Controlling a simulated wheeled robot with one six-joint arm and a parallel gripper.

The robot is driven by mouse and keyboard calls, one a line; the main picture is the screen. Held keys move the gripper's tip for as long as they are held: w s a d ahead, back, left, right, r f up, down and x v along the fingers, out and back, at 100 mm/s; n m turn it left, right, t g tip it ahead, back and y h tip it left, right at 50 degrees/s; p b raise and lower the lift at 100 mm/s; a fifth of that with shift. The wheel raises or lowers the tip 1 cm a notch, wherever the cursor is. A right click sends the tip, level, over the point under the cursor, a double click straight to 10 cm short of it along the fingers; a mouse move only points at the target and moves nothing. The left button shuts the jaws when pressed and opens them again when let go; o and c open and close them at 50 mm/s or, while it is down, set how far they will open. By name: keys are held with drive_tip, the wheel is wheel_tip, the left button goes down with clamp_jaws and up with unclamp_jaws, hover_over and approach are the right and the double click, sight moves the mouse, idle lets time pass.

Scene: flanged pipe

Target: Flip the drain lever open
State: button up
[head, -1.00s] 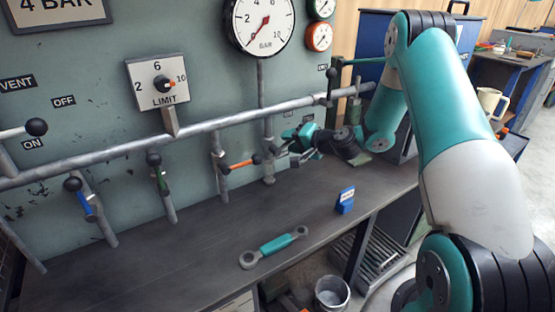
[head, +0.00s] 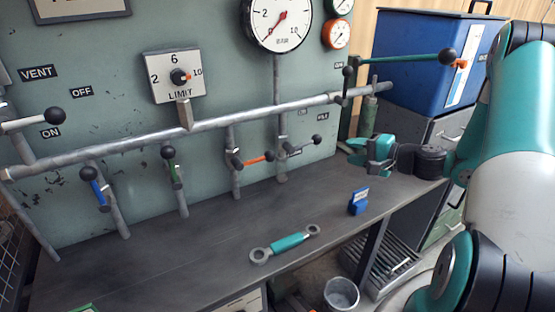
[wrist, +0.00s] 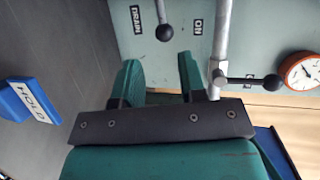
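The drain lever (head: 301,149) is a thin grey handle with a black ball, on the rightmost short pipe below the main pipe. It points right and slightly up in the head view.
An orange lever (head: 257,159) is just left of the drain lever. A long green lever (head: 405,59) sticks out above my gripper. A blue HOLD block (head: 358,201) and a teal-handled wrench (head: 287,243) lie on the bench (head: 190,250). The main pipe (head: 225,122) crosses the panel.

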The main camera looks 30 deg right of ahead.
drive_tip(key=s+a+r+n+g, duration=0.3)
drive_tip(key=a+r+n, duration=0.1)
drive_tip(key=a, duration=0.5)
drive_tip(key=s+a+r+n+g+y, duration=0.1)
drive_tip(key=s+a+r+n+g, duration=0.2)
drive_tip(key=a, duration=0.6)
drive_tip(key=s+a+r+n+g, duration=0.3)
drive_tip(key=a+n, duration=0.4)
drive_tip(key=a, duration=0.3)
drive_tip(key=shift+s+r+g+b, duration=0.35)
drive_tip(key=shift+r+g, duration=0.45)
drive_tip(key=shift+g, duration=0.4)
drive_tip(key=s+a+n+g+h, duration=0.1)
drive_tip(key=s+a+n+h, duration=0.15)
drive_tip(key=s, duration=0.45)
drive_tip(key=s+a+n+g+h, duration=0.1)
drive_tip(key=s+a+n+g, duration=0.1)
drive_tip(key=s+a+n, duration=0.3)
wheel_tip(320, 180, up, 18)
drive_tip(key=s+d+m+p, duration=0.1)
drive_tip(key=d+p, duration=0.1)
drive_tip(key=p, duration=1.5)
drive_tip(key=shift+d+f+p, duration=0.15)
drive_tip(key=shift+d+p, duration=0.05)
drive_tip(key=shift+p, duration=0.15)
